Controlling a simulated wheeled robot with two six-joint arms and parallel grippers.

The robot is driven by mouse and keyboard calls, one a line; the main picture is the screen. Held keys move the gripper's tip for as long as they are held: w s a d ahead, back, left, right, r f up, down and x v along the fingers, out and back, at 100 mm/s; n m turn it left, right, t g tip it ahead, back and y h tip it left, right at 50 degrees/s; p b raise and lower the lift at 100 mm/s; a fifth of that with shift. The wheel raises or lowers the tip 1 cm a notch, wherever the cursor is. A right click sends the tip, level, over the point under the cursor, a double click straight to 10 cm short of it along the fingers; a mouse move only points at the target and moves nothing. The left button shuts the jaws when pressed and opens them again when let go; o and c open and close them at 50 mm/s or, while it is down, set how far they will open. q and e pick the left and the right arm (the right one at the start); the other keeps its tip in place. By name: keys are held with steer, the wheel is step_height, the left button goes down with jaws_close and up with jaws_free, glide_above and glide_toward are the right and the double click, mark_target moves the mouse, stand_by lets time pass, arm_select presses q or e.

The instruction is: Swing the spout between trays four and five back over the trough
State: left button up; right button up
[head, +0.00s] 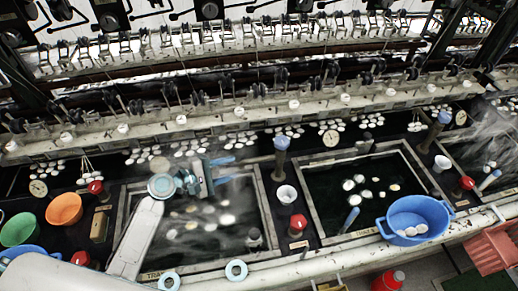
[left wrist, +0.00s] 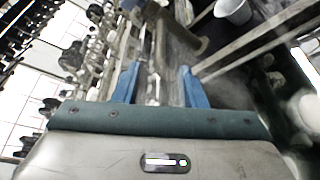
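My left gripper (head: 228,170) is over the far part of the left steaming basin (head: 262,192), its two blue fingers pointing right and apart. In the left wrist view the fingers (left wrist: 160,85) are also spread, with nothing clearly held between them. A blue-topped upright piece (head: 281,158) stands on the divider between the two middle basins, to the right of the fingertips and apart from them. I cannot tell for sure whether it is the spout. The tray labels are too small to read. My right gripper is not in view.
A white cup (head: 286,194) and a red-topped knob (head: 298,224) are on the same divider. The right basin (head: 318,215) holds white cocoons. A blue bowl (head: 416,216) sits on the front rim. Reeling machinery (head: 230,40) lines the back.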

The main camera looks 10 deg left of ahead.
mark_target(252, 161)
arm_select(q)
steer(key=p+x, duration=0.3)
steer(key=x, duration=0.6)
steer(key=shift+w+d+r+p, duration=0.1)
steer(key=shift+d+p, duration=0.05)
steer(key=shift+p, duration=0.15)
steer(key=shift+w+d+f, duration=0.2)
steer(key=shift+w+d, duration=0.05)
steer(key=shift+d, duration=0.1)
jaws_close()
